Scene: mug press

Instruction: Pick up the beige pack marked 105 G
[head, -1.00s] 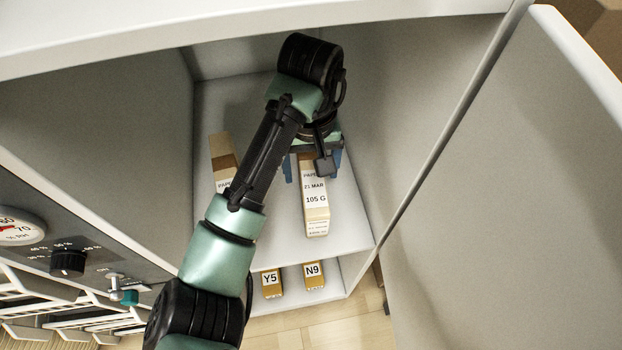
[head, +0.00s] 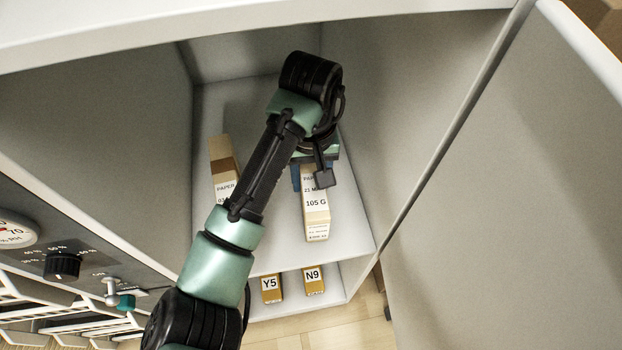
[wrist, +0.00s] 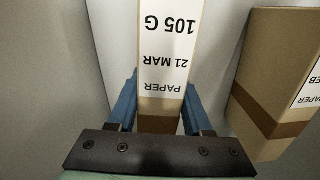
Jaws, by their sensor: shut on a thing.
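The beige pack marked 105 G (head: 317,205) lies on the upper shelf inside the cabinet, its labelled end toward the opening. It also shows in the wrist view (wrist: 170,50), with "PAPER", "21 MAR" and "105 G" upside down. My gripper (wrist: 159,100) is shut on this pack, with a blue finger against each side. In the head view my gripper (head: 312,178) is partly hidden by my wrist. Whether the pack touches the shelf I cannot tell.
A second beige pack with a brown band (head: 222,165) stands left on the same shelf, partly behind my arm; it also shows in the wrist view (wrist: 275,85). Boxes Y5 (head: 271,289) and N9 (head: 314,280) sit on the lower shelf. The cabinet door (head: 510,200) is open at right.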

